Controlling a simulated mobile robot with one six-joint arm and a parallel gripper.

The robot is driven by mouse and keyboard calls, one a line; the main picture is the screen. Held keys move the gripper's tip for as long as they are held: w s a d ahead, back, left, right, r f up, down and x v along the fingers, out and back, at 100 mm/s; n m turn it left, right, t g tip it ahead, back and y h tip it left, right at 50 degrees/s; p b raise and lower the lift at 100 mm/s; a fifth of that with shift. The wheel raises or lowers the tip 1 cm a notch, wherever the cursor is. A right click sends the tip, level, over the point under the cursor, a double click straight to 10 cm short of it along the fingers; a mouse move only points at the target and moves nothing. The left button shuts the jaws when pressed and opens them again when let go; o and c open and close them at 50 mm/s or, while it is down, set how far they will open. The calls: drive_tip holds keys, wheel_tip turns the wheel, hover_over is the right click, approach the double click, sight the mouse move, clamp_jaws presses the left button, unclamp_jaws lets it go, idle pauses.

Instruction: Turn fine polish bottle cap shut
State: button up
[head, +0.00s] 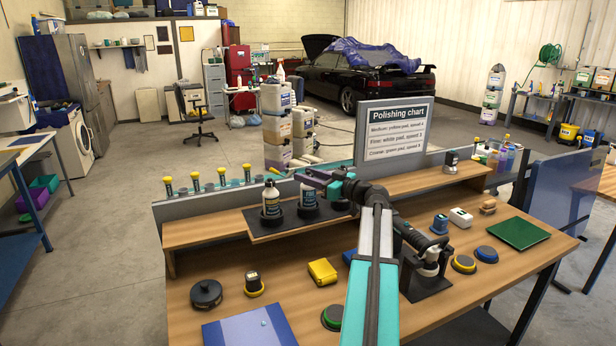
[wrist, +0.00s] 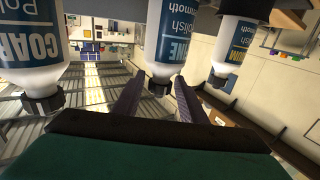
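The fine polish bottle (wrist: 172,40) is white with a blue label reading "FINE", and appears inverted in the wrist view. Its dark cap (wrist: 160,84) is between my gripper's two fingertips (wrist: 159,82), with slight gaps showing at both sides. My gripper is open. In the head view my gripper (head: 308,178) is at the top of the middle bottle (head: 308,195), which stands upright in a dark holder. I cannot tell how deep the cap is between the fingers, or how tightly it is closed.
The coarse bottle (wrist: 38,60) and a third bottle (wrist: 232,45) stand close on either side. In the head view one neighbour (head: 270,200) stands left; my arm mostly hides the right side. A yellow box (head: 322,272) and polishing pads (head: 463,264) lie on the bench in front.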

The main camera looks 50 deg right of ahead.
drive_tip(key=c, duration=0.8)
drive_tip(key=shift+f+m+h+b, duration=0.25)
drive_tip(key=shift+h+b, duration=0.25)
drive_tip(key=shift+b, duration=0.3)
drive_tip(key=m+h+b, duration=0.1)
drive_tip(key=h+b, duration=0.1)
drive_tip(key=b, duration=0.1)
drive_tip(key=shift+m, duration=0.25)
drive_tip(key=shift+r+m+h+b, duration=0.25)
drive_tip(key=shift+m+h+b, duration=0.15)
drive_tip(key=shift+h+b, duration=0.3)
drive_tip(key=o, duration=1.1)
drive_tip(key=shift+d, duration=0.1)
drive_tip(key=shift+s, duration=0.2)
